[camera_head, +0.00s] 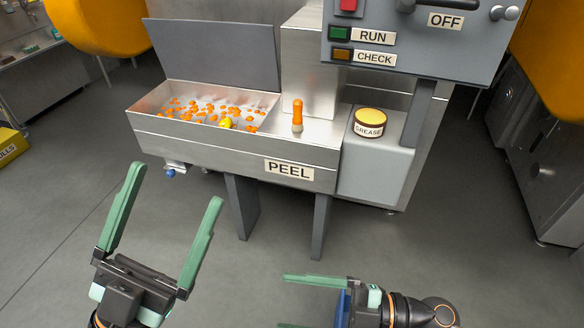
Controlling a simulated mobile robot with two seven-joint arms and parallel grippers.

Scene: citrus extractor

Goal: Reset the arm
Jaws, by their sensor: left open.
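My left gripper (175,188) is at the lower left, with its two green fingers spread wide and pointing up the picture. Nothing is between them, only grey floor behind. My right gripper (283,302) is at the bottom, pointing left. Its upper green finger shows fully and the lower one only just at the picture's bottom edge, with a gap between them. Both grippers appear in front of the citrus machine's peel tray (210,137) and touch nothing visible.
The tray holds orange peel pieces and a yellow item (226,123). An orange-handled tool (297,115) and a grease tub (369,122) stand to its right. A control panel (420,45) hangs above. Grey legs (320,225) support the tray.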

